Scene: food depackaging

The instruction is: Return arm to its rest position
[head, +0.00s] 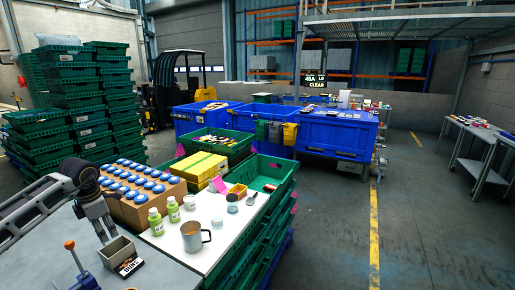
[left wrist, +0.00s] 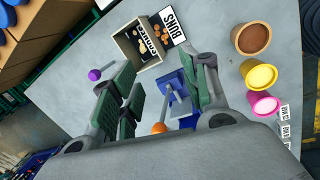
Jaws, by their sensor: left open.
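My left arm comes in from the left in the head view and bends down over the grey worktop (head: 165,272). My left gripper (head: 103,230) hangs near a small open box. In the left wrist view my left gripper (left wrist: 163,88) has its green-padded fingers spread wide, with nothing held between them. The small box (left wrist: 138,46) with round pieces inside lies beyond the fingertips, next to a black sign (left wrist: 172,30). A blue lever device (left wrist: 172,82) with an orange knob (left wrist: 159,128) shows between and below the fingers. My right gripper is not in view.
A carton of blue-lidded jars (head: 140,205), green bottles (head: 156,222) and a metal mug (head: 193,238) stand right of the arm. Brown (left wrist: 251,38), yellow (left wrist: 261,75) and pink (left wrist: 263,104) cups stand right in the wrist view. Green crates (head: 75,90) are stacked behind.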

